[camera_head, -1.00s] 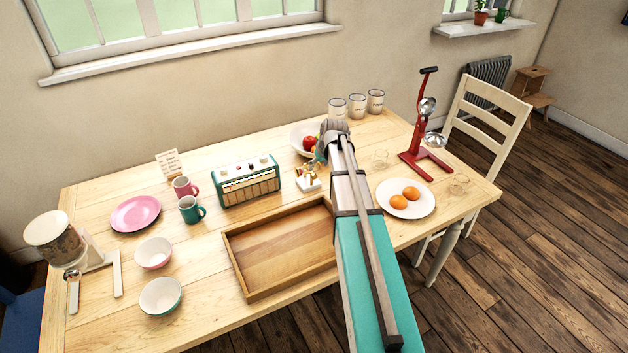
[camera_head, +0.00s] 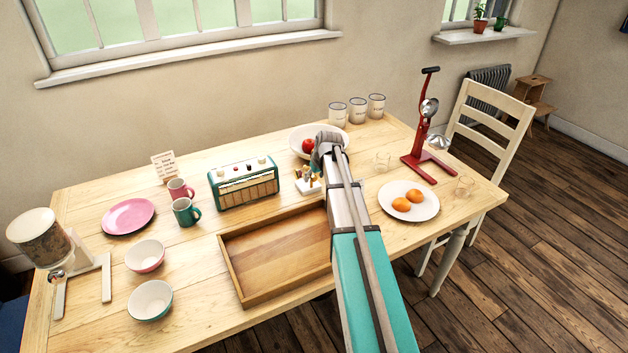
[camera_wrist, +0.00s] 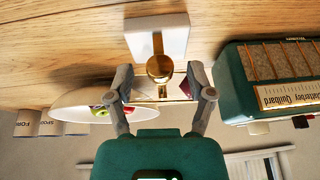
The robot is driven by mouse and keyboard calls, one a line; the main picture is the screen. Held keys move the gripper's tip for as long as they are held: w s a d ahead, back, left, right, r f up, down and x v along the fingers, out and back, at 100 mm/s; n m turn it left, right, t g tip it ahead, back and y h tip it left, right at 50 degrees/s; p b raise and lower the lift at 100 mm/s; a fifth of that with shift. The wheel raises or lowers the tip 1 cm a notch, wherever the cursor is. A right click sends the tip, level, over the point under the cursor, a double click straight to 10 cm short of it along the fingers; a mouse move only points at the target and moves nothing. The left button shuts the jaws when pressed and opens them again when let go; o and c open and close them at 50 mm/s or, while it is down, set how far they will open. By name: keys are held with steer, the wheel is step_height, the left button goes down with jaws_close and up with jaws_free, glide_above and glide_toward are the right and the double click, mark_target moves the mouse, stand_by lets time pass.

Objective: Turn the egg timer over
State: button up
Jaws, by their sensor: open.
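The egg timer appears to be the small brass piece on a white base (camera_head: 308,185), on the table between the radio and my arm. In the wrist view its white base (camera_wrist: 172,32) is at the top, with a round brass part (camera_wrist: 160,68) and a thin brass bar in front of it. My gripper (camera_wrist: 160,84) is open, its fingers to either side of the brass part. I cannot tell whether they touch it. A small dark red patch shows beside the right finger. In the head view my wrist hides the fingertips.
The green radio (camera_head: 244,184) stands close on the left, and a white bowl with fruit (camera_head: 300,133) is just behind. A wooden tray (camera_head: 241,286) lies in front.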

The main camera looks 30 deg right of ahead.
stand_by(0.3)
jaws_close()
steer(key=shift+a, duration=0.15)
